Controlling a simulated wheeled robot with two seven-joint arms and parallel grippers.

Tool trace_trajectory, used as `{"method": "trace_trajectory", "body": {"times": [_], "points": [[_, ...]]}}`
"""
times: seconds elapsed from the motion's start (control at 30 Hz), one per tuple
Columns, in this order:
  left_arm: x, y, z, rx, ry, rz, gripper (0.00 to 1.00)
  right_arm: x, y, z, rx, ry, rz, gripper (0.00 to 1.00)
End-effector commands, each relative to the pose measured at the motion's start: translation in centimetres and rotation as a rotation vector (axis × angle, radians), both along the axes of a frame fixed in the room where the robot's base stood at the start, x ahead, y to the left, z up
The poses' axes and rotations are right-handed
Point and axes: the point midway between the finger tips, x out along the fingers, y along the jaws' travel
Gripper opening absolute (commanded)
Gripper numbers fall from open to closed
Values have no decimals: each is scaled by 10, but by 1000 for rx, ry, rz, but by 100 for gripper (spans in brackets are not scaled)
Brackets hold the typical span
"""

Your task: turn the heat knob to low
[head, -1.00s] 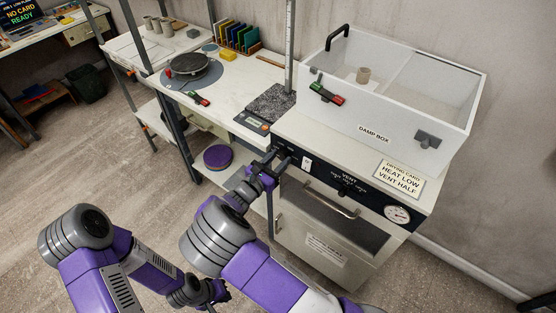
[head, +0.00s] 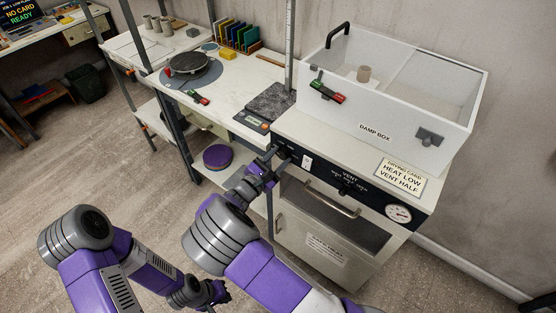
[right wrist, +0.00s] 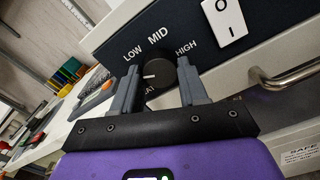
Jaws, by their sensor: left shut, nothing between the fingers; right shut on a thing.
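The heat knob (right wrist: 160,75) is a dark round knob on the kiln's black front panel. Its labels LOW, MID and HIGH arc above it in the right wrist view. Its white pointer line points to the left, toward the LOW side and a little below that word. My right gripper (right wrist: 157,67) has one finger on each side of the knob and is shut on it. In the head view the right gripper (head: 277,158) is at the panel's left end and hides most of the knob. My left gripper (head: 217,292) is low at the front, shut and empty, away from the cabinet.
A white rocker switch (right wrist: 224,18) is right of the knob. A vent control (head: 346,188), a door handle (head: 332,203) and a dial gauge (head: 398,213) are further right. A card (head: 402,178) reads "HEAT LOW VENT HALF". The damp box (head: 400,115) stands on top.

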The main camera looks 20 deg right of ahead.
Motion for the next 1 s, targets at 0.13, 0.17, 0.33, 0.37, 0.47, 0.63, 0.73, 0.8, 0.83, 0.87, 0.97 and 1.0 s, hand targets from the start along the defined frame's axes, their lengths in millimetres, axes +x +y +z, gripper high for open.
{"method": "trace_trajectory", "body": {"times": [0.13, 0.17, 0.33, 0.37, 0.47, 0.63, 0.73, 0.8, 0.83, 0.87, 0.97, 1.0], "points": [[0, 0, -9, 0, 0, 0, 0, 0, 0, -2, 88, -109, 0, 12], [0, 0, -10, 0, 0, 0, 0, 0, 0, -2, 105, -131, 0, 12], [0, 0, -20, 0, 0, 0, 0, 0, 0, -2, 197, -251, 0, 12], [0, 0, -21, 0, 0, 0, 0, 0, 0, -2, 212, -270, 0, 12], [0, 0, -27, 0, 0, 0, 0, 0, 0, -3, 258, -328, 0, 12], [0, 0, -34, 0, 0, 0, 0, 0, 0, -2, 320, -409, 1, 12], [0, 0, -37, 0, 0, 0, 0, 0, 0, -2, 348, -443, 1, 12], [0, 0, -38, 0, 0, 0, 0, 0, 0, -2, 362, -461, 1, 12], [0, 0, -39, 0, 0, 0, 0, 0, 0, -1, 367, -467, 0, 12], [0, 0, -39, 0, 0, 0, 0, 0, 0, -1, 372, -473, 0, 12], [0, 0, -40, 0, 0, 0, 0, 0, 0, -1, 382, -487, 0, 12], [0, 0, -41, 0, 0, 0, 0, 0, 0, -1, 385, -490, 0, 12]]}}
